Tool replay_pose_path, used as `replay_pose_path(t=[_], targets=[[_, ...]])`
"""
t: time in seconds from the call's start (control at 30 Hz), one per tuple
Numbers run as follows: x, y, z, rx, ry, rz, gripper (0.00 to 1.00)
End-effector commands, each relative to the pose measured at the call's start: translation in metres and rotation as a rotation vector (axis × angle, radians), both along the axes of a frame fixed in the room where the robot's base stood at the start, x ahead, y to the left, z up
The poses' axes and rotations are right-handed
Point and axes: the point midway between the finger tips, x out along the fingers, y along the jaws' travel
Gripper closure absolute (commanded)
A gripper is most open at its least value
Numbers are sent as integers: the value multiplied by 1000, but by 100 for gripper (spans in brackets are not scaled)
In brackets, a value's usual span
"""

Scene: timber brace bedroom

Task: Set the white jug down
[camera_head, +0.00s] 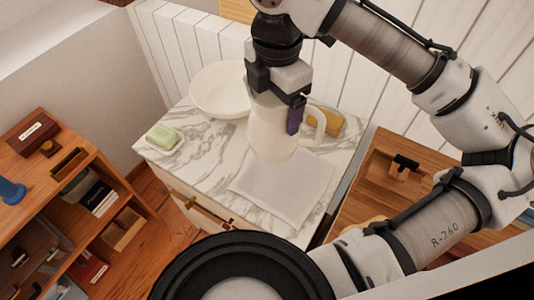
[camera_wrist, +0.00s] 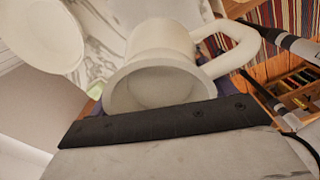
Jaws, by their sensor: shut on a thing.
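The white jug (camera_head: 270,135) is upright over the marble-topped cabinet (camera_head: 210,170), with its handle to the right. My gripper (camera_head: 284,98) comes down from above and is shut on the jug near its rim. In the wrist view the jug (camera_wrist: 155,75) shows its open mouth and its handle, close beyond the dark finger (camera_wrist: 170,125). The jug's base is at the back edge of a folded white cloth (camera_head: 285,190). I cannot tell whether it touches the cloth or hangs just above it.
A white bowl (camera_head: 220,90) stands behind the jug to the left. A green soap bar (camera_head: 162,138) lies at the left edge. A yellow-brown object (camera_head: 328,121) is right of the jug. A wooden shelf unit (camera_head: 75,200) stands left. The marble's front left is clear.

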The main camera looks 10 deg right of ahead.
Motion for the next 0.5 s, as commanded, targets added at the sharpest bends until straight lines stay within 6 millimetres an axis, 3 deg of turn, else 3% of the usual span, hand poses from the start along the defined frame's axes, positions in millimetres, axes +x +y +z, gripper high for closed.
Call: replay_pose_path(t=[0.03,0.5], targets=[[0,-1,-18,-3,0,-1,62],[0,0,-92,-4,1,-2,62]])
